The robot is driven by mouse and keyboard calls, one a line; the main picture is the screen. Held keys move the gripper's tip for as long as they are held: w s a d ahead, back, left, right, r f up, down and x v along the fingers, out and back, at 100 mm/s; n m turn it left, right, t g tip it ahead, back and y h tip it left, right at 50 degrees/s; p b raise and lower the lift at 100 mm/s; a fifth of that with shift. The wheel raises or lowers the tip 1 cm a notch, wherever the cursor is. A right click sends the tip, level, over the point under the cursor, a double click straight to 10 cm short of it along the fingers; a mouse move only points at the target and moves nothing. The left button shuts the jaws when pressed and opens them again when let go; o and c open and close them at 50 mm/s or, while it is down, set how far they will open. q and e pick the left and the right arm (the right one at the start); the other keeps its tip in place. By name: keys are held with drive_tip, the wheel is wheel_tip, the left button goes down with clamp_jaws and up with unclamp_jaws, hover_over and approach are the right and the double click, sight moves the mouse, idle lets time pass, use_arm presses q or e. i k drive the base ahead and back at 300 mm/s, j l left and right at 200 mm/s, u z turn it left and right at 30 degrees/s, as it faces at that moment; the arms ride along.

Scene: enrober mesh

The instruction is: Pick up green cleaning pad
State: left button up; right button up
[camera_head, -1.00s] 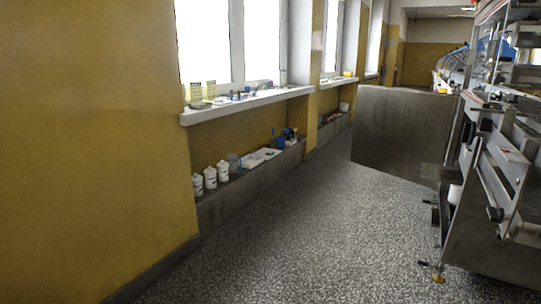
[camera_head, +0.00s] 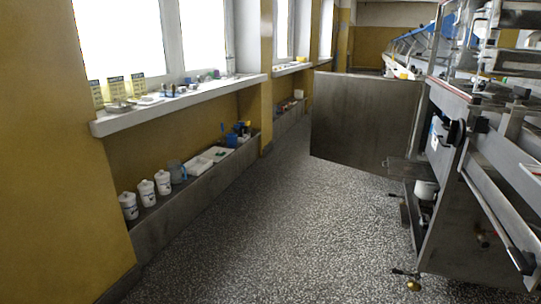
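I cannot clearly make out a green cleaning pad. A small greenish patch (camera_head: 220,151) shows in a white tray (camera_head: 201,163) on the low ledge under the window, too small to identify. Blue items (camera_head: 240,131) stand just beyond it. Neither of my grippers is in view.
The low ledge (camera_head: 190,190) also holds white lidded canisters (camera_head: 145,192) and a clear jug (camera_head: 177,172). Small items line the windowsill (camera_head: 180,104) above. Metal machinery (camera_head: 470,190) and a large panel (camera_head: 362,118) stand at right. The speckled floor (camera_head: 275,225) between is clear.

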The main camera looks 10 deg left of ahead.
sight(221, 153)
drive_tip(key=i+u, duration=0.15)
drive_tip(key=i, duration=2.35)
